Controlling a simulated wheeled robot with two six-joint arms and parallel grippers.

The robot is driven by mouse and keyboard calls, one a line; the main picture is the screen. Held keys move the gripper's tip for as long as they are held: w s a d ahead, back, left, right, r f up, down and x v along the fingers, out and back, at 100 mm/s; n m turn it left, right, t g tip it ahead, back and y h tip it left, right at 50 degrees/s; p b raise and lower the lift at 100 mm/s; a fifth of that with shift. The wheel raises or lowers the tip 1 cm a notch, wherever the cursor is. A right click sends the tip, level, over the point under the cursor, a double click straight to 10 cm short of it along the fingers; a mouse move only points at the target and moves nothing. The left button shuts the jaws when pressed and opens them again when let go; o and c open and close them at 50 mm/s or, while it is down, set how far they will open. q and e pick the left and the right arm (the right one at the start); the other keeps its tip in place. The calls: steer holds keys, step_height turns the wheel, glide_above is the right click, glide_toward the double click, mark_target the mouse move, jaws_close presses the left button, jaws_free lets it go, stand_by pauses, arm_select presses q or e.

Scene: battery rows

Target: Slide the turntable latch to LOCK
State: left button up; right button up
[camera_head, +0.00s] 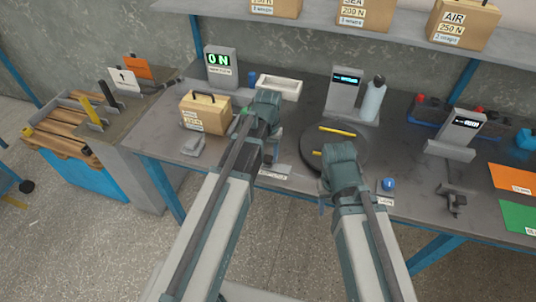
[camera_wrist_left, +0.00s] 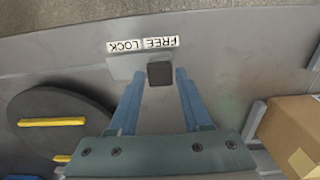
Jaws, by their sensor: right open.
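The latch is a dark square knob (camera_wrist_left: 160,73) on a grey plate (camera_wrist_left: 120,68) in the left wrist view. Upside-down labels beside it read FREE (camera_wrist_left: 160,42) and LOCK (camera_wrist_left: 125,46); the knob sits by FREE, with LOCK to its left there. My left gripper (camera_wrist_left: 160,82) is open, its fingertips on either side of the knob with visible gaps. In the head view my left gripper (camera_head: 268,160) is largely hidden by its arm. The dark turntable (camera_head: 347,133) with yellow bars is to its right. My right gripper (camera_head: 323,198) is open, mostly hidden, near the turntable's front.
A cardboard box (camera_head: 206,114) with a handle stands left of my left gripper. A white tray (camera_head: 280,87), a bottle (camera_head: 373,100) and a display stand (camera_head: 343,92) are behind.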

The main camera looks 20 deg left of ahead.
arm_select(q)
jaws_close()
stand_by(1.1)
